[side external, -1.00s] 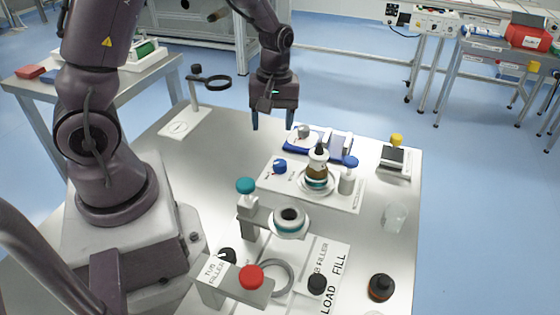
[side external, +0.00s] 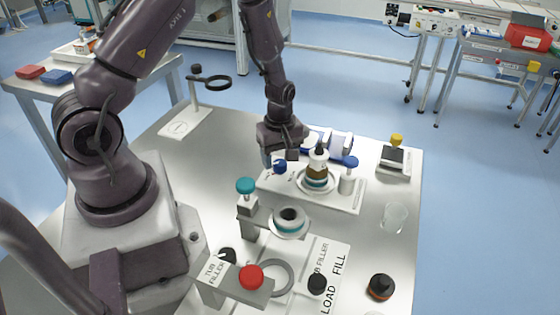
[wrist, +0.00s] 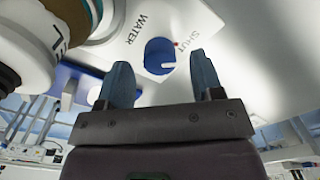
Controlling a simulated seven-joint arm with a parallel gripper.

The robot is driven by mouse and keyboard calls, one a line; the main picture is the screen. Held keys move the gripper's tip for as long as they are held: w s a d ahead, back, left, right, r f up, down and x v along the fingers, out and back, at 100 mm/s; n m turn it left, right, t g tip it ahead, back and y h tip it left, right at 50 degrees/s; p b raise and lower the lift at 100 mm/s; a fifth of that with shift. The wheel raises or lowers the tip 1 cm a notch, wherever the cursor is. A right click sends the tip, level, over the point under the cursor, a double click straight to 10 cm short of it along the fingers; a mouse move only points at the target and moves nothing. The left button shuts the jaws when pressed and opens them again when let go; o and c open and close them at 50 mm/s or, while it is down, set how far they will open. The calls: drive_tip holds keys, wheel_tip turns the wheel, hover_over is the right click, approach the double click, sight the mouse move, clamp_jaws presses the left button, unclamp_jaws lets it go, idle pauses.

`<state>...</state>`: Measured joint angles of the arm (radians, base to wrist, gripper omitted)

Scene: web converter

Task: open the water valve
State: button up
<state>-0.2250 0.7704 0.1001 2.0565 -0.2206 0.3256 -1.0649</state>
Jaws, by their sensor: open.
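The water valve is a round blue knob (side external: 280,168) on a white panel (side external: 345,203) in the side external view. In the wrist view the knob (wrist: 160,55) has a white line on its face, with "WATER" and "SHUT" printed beside it and a small red mark near "SHUT". My gripper (side external: 280,162) points down right over the knob, open and empty.
A teal-topped post (side external: 246,188) and a red button (side external: 251,277) are nearer. A blue-based fixture (side external: 340,145) is behind.

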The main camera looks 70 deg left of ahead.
drive_tip(key=shift+f, duration=0.9)
drive_tip(key=c, duration=0.9)
